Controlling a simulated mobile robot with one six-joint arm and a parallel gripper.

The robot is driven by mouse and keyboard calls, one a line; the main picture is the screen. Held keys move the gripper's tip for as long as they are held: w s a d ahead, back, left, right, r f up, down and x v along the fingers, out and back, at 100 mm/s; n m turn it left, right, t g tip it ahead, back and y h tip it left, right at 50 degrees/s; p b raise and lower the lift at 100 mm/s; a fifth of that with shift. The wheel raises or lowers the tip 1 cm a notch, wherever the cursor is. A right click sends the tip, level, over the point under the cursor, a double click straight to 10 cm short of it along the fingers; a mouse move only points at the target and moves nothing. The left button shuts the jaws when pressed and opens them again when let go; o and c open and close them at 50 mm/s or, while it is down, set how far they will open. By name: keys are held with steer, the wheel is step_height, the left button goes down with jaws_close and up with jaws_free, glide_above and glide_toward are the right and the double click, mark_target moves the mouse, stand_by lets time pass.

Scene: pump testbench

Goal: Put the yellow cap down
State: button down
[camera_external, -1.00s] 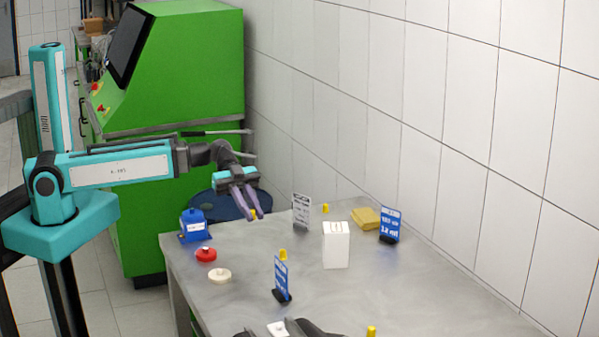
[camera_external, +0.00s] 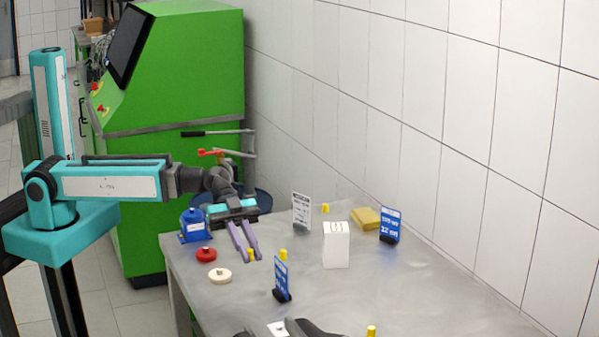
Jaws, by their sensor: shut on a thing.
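My gripper (camera_external: 247,259) reaches over the left part of the metal table (camera_external: 420,290), fingers pointing down. It is shut on a small yellow cap (camera_external: 251,254), which shows between the purple fingertips. The cap is close to the table top; I cannot tell whether it touches it. Other yellow caps stand on the table: one just right of my gripper (camera_external: 283,254), one at the back (camera_external: 325,208) and one at the front (camera_external: 371,331).
A blue sign (camera_external: 282,279), white box (camera_external: 336,246), grey sign (camera_external: 301,212), yellow sponge (camera_external: 366,218) and second blue sign (camera_external: 389,226) stand to the right.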

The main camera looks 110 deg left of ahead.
steer(key=w+a+r+n+t+y, duration=0.2)
steer(key=w+r+n+t+y, duration=0.1)
steer(key=w+r+n+y, duration=0.5)
steer(key=shift+w+a+r+n+t+y, duration=0.25)
steer(key=shift+r+n+t+y, duration=0.15)
steer(key=shift+r+y, duration=0.35)
stand_by(0.4)
steer(key=shift+r, duration=0.15)
